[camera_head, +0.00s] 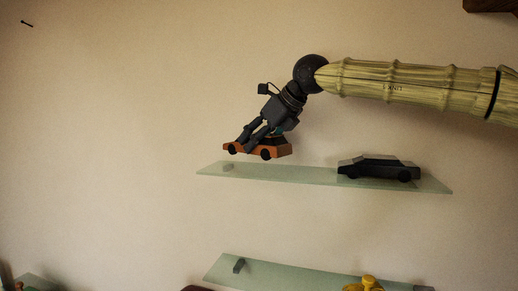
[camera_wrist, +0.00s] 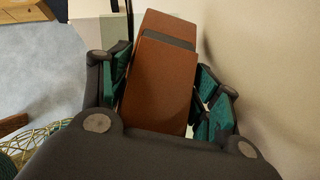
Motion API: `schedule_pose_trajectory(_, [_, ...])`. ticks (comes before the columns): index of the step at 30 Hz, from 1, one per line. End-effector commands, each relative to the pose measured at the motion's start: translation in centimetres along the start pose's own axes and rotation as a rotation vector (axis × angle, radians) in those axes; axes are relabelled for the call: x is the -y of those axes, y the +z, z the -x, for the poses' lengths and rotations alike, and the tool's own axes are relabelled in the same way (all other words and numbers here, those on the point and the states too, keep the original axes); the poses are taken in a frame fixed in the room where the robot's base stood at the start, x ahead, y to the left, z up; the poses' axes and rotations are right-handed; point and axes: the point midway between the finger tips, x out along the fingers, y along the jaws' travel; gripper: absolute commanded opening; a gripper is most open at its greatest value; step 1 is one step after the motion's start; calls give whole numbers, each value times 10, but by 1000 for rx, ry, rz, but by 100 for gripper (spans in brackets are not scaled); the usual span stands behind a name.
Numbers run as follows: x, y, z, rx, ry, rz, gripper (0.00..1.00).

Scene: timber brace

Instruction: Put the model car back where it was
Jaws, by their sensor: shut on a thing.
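An orange model car (camera_head: 275,152) with dark wheels is held by my gripper (camera_head: 258,141) just above the left part of the upper glass shelf (camera_head: 300,176). A thin gap seems to show between its wheels and the shelf, but I cannot tell exactly how far apart they are. In the wrist view the car (camera_wrist: 158,85) shows as a red-brown body with a dark band, between the teal pads of my gripper (camera_wrist: 165,95), which is shut on it. A dark model car (camera_head: 380,168) stands on the right part of the same shelf.
A lower glass shelf (camera_head: 300,274) is below, with a yellow object (camera_head: 365,284) at its right. A dark bracket or beam (camera_head: 490,5) is at the top right. The upper shelf is bare between the two cars.

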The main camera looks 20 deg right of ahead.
Motion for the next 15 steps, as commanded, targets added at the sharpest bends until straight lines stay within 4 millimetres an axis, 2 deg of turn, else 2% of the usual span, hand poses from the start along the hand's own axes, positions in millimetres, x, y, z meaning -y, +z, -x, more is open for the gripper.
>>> schedule_pose_trajectory(2, [9, 4, -1, -1, 0, -2, 28])
schedule_pose_trajectory(15, [8, -22, -27, 0, 0, 0, 28])
